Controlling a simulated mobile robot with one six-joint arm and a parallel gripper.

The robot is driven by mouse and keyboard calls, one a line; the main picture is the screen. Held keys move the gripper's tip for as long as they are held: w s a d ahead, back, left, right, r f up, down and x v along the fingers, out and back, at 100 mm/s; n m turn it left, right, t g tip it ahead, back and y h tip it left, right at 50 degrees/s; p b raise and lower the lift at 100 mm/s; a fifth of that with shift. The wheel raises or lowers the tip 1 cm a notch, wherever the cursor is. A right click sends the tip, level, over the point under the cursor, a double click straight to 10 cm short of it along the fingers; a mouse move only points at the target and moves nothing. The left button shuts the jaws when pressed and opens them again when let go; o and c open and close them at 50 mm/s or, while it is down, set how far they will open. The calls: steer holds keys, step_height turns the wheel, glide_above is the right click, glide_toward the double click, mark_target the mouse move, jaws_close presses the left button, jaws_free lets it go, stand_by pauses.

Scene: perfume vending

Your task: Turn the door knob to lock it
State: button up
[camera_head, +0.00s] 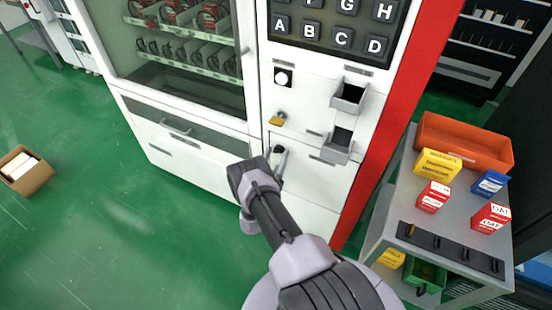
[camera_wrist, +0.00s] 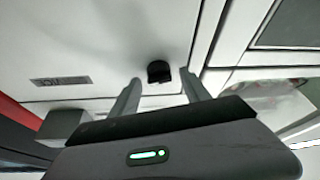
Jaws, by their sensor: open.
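A small black door knob (camera_wrist: 160,71) sits on the white front panel of the vending machine (camera_wrist: 95,40). In the wrist view it lies between the two grey fingers of my gripper (camera_wrist: 161,82), with gaps on both sides. The fingers are open and do not visibly touch it. In the head view my gripper (camera_head: 277,162) is close to the machine's lower front, and a dark piece that looks like the knob (camera_head: 279,149) shows just above a finger. My wrist hides part of the panel there.
A yellow padlock-like piece (camera_head: 277,119) and two small open bins (camera_head: 348,97) are on the panel above. A grey cart (camera_head: 385,215) with an orange tray (camera_head: 465,140) and small boxes stands at right. A cardboard box (camera_head: 28,170) lies at far left. The green floor is clear in between.

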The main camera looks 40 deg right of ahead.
steer(key=shift+d+r, duration=0.1)
jaws_close()
